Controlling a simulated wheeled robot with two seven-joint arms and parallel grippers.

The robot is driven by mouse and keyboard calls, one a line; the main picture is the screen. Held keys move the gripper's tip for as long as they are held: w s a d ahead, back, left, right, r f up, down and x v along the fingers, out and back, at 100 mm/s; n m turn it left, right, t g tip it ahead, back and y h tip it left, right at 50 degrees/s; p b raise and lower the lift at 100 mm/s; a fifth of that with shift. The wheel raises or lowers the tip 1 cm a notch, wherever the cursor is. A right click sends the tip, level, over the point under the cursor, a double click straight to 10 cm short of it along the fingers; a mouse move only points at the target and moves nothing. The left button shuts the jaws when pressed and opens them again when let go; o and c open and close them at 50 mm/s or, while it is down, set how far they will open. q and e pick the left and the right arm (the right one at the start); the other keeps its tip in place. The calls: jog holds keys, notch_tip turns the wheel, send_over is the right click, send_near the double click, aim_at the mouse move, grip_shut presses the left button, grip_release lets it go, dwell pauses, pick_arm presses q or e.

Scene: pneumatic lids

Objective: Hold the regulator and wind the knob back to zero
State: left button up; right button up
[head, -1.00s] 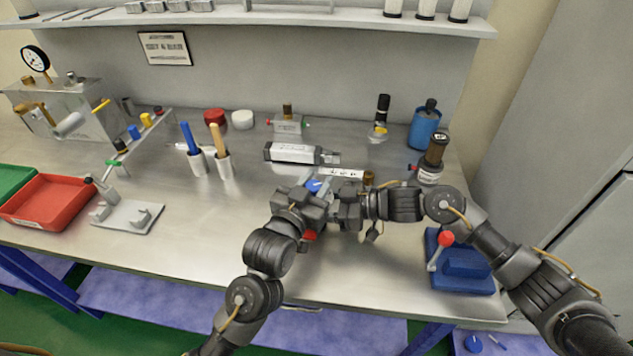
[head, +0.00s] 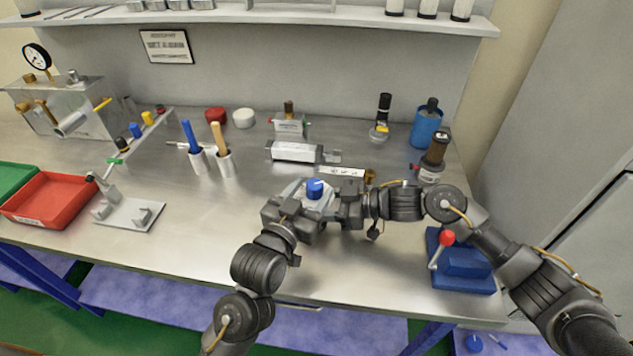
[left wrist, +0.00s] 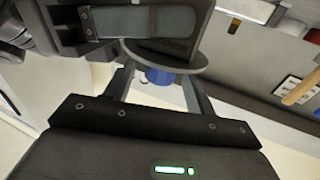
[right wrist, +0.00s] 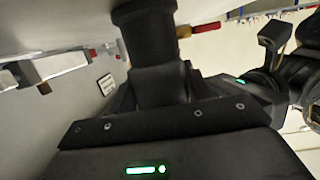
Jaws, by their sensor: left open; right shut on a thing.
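My right gripper (head: 347,203) is shut on the regulator, whose dark body (right wrist: 152,62) fills the space between its fingers in the right wrist view. The regulator is held above the bench, near its middle. Its blue knob (head: 314,187) shows above my left gripper (head: 306,200) in the head view. In the left wrist view the knob (left wrist: 158,77) sits under a dark round flange (left wrist: 165,58), between the two open fingers. The fingers look apart from the knob. Much of the regulator is hidden by the grippers in the head view.
A blue fixture (head: 465,270) with a red-tipped lever stands at the bench's right. A grey bracket plate (head: 128,214) and red tray (head: 50,197) are on the left. White holders (head: 224,166) and a grey block (head: 293,152) stand behind. The front-left bench is clear.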

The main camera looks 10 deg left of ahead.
pick_arm(q)
jog(key=v, duration=0.8)
jog(key=shift+s, duration=0.15)
pick_arm(e)
jog(key=shift+s+f, duration=0.1)
jog(key=shift+f, duration=0.15)
pick_arm(q)
jog(key=shift+a, duration=0.1)
pick_arm(e)
jog(key=o, duration=1)
jog(key=shift+r, duration=0.1)
jog(key=shift+o, duration=0.2)
jog(key=shift+r, duration=0.1)
